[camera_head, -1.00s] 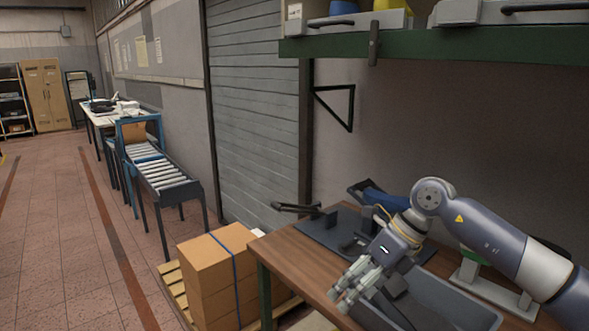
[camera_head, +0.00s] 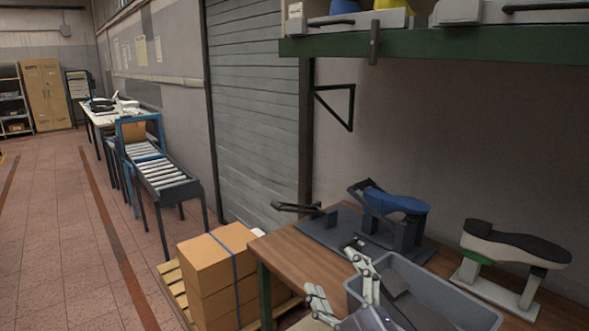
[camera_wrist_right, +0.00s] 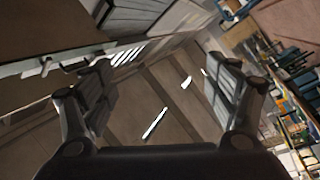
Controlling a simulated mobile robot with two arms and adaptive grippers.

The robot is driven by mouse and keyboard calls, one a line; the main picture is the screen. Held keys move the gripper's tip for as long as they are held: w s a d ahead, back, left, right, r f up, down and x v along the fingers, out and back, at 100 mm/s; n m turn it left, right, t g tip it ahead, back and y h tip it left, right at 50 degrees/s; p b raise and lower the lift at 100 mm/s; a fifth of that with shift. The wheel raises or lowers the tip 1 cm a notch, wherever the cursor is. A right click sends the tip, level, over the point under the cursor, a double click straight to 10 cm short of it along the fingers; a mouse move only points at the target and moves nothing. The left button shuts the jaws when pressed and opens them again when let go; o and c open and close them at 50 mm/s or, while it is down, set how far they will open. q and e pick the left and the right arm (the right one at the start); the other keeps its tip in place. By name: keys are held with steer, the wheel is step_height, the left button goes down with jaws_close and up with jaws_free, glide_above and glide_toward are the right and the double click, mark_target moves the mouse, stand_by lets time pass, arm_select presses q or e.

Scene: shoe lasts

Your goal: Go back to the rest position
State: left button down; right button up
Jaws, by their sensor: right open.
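My right gripper (camera_head: 338,282) is at the bottom of the head view, in front of the workbench. Its fingers are spread and point up, with nothing between them. The right wrist view also shows the fingers (camera_wrist_right: 165,95) wide apart and empty, with the ceiling and wall behind them. My left gripper is in neither view.
The wooden workbench (camera_head: 282,252) holds a grey bin (camera_head: 455,305) right beside the gripper. A blue shoe last (camera_head: 395,202) and a white-and-black one (camera_head: 500,242) sit on stands. Cartons (camera_head: 215,262) on a pallet stand left. A green-edged shelf (camera_head: 460,48) hangs above.

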steer(key=s+d+f+m+g+h, duration=0.35)
steer(key=s+d+f, duration=0.2)
steer(key=f, duration=0.45)
steer(key=s+d+f+m+g+h, duration=0.35)
steer(key=s+d+f+m, duration=0.2)
steer(key=f, duration=0.45)
steer(key=s+d+f+m+g, duration=0.1)
steer(key=s+f+g, duration=0.35)
steer(key=s, duration=0.55)
steer(key=s+d+f+m+g, duration=0.1)
steer(key=s+f+g, duration=0.35)
steer(key=s, duration=0.55)
step_height(320, 180, down, 27)
steer(key=s+g, duration=0.1)
steer(key=s, duration=0.1)
steer(key=s+d+f+g, duration=0.1)
steer(key=s+d+f, duration=0.1)
steer(key=s+f, duration=1.4)
steer(key=shift+s+d, duration=0.15)
steer(key=shift+d, duration=0.1)
steer(key=shift+r, duration=0.1)
